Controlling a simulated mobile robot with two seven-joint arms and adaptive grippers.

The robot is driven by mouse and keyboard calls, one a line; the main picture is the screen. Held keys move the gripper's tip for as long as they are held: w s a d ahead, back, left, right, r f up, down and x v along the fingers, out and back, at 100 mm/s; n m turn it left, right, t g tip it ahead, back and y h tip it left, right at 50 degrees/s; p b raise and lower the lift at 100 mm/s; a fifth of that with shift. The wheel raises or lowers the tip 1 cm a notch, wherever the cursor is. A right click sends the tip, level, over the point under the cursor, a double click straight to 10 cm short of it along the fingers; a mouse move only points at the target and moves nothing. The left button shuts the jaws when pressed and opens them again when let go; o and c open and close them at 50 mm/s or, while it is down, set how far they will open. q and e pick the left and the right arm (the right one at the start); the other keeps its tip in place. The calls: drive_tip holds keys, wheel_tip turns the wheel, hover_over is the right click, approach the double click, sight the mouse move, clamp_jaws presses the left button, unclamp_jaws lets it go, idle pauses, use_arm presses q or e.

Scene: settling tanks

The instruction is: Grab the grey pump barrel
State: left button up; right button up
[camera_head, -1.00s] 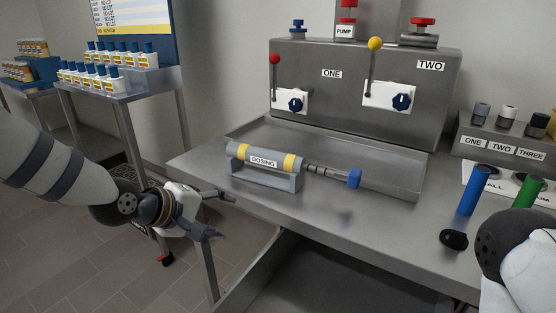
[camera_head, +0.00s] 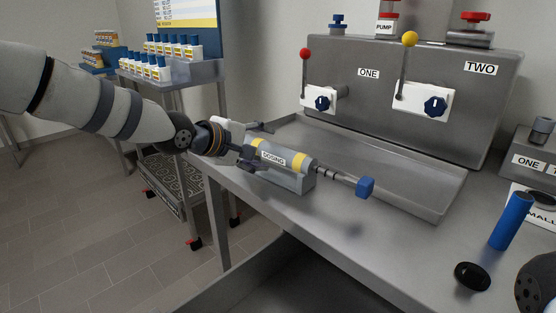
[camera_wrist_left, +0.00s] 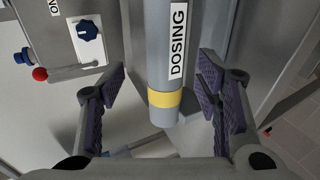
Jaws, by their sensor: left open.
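The grey pump barrel (camera_head: 288,158) lies in a grey cradle (camera_head: 294,182) on the steel bench. It has yellow bands, a DOSING label and a rod ending in a blue knob (camera_head: 365,187). My left gripper (camera_head: 254,147) is open at the barrel's left end. In the left wrist view, the barrel (camera_wrist_left: 160,55) runs between the two spread purple-padded fingers of my left gripper (camera_wrist_left: 161,84), with a gap on both sides. The yellow end band lies between the fingers.
Behind the barrel are a shallow steel trough (camera_head: 400,178) and a panel with levers and dials (camera_head: 440,75). A bottle rack (camera_head: 172,72) is at the back left.

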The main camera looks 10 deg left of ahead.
sight(265, 149)
use_arm(q)
drive_tip(key=w+f, duration=0.1)
drive_tip(key=w+d+f+b, duration=0.1)
drive_tip(key=w+f, duration=0.1)
drive_tip(key=shift+w+d, duration=0.1)
drive_tip(key=shift+w, duration=0.25)
drive_tip(key=shift+r, duration=0.25)
drive_tip(key=shift+c, duration=0.6)
clamp_jaws()
use_arm(e)
drive_tip(key=shift+s+f+g, duration=0.3)
drive_tip(key=shift+s+f, duration=0.3)
drive_tip(key=shift+f, duration=0.05)
